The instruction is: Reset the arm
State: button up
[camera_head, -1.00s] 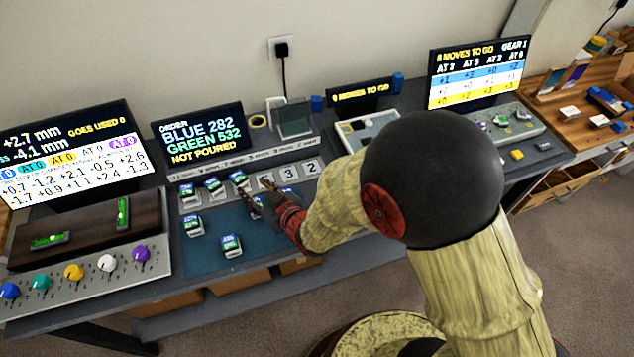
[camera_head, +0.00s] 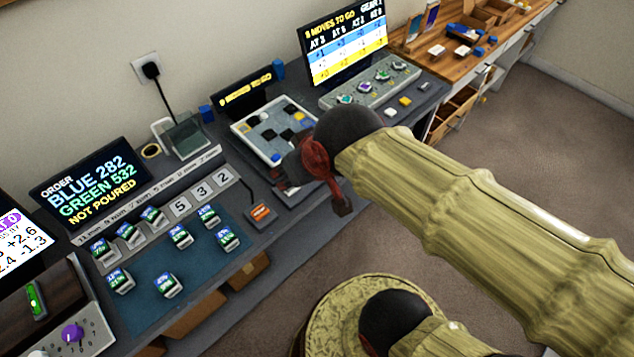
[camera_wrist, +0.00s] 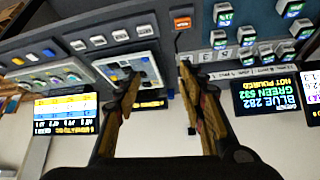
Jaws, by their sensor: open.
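My gripper (camera_head: 312,195) is black and red and hangs in front of the bench edge, right of the blue mat and near the grey tile board. In the wrist view its two fingers (camera_wrist: 158,82) are spread apart with nothing between them. The arm reaches in from the lower right of the head view. Several small labelled cups stand apart from the gripper: some in the numbered row, such as one cup (camera_head: 152,217), and others on the blue mat (camera_head: 143,300), such as another cup (camera_head: 167,285).
An order screen (camera_head: 95,183) reads blue 282, green 532, not poured. An orange button (camera_head: 262,213) sits right of the mat. The tile board (camera_head: 272,130), a gear screen (camera_head: 345,42) and a dial panel (camera_head: 370,86) stand farther right. Open floor lies in front of the bench.

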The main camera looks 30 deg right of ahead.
jog(key=s+d+r+g, duration=0.1)
jog(key=s, duration=0.4)
jog(key=shift+s+d+m, duration=0.3)
jog(key=shift+s+m, duration=0.1)
